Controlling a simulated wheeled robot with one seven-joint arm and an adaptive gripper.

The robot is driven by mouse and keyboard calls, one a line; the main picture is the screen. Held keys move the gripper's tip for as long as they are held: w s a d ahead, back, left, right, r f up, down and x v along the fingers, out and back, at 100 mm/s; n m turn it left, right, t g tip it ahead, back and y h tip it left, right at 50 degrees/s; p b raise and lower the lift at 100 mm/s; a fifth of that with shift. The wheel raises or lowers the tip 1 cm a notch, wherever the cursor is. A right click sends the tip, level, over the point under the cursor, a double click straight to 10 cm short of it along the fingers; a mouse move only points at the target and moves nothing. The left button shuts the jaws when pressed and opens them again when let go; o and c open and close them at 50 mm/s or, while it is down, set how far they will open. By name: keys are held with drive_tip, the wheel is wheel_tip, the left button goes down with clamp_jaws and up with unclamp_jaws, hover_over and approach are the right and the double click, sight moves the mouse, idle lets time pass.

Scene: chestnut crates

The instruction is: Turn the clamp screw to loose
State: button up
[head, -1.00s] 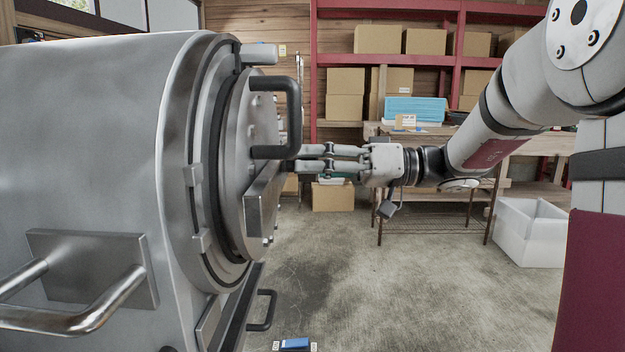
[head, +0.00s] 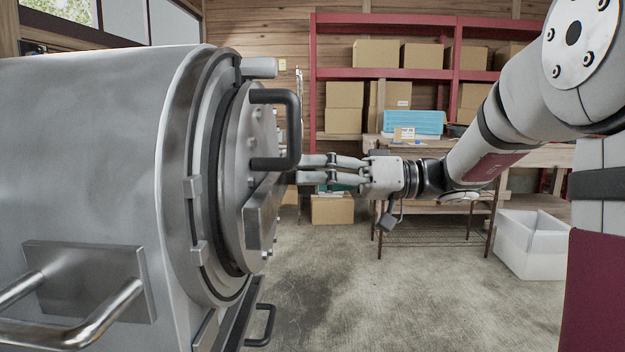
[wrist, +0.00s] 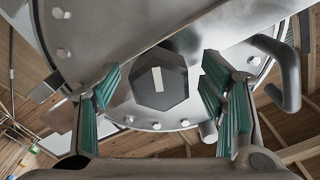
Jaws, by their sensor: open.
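The clamp screw appears in the wrist view as a dark faceted knob (wrist: 158,82) with a white mark that runs nearly upright. It sits in front of a grey metal bar across the round lid. My gripper (wrist: 163,100) is open, with a green-padded finger on each side of the knob and visible gaps between. I cannot tell how deep the fingers reach along it. In the head view my gripper (head: 299,170) points left at the face of the lid (head: 236,150), just past the black handle. The knob is not clearly visible there.
A black lid handle (head: 291,130) stands close to my fingertips; it also shows at the right of the wrist view (wrist: 288,75). The large grey metal vessel (head: 90,140) fills the left. A workbench (head: 440,150) and a white bin (head: 530,243) stand behind. Open floor lies below my gripper.

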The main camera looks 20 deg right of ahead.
drive_tip(key=v, duration=1.2)
drive_tip(key=shift+a, duration=0.15)
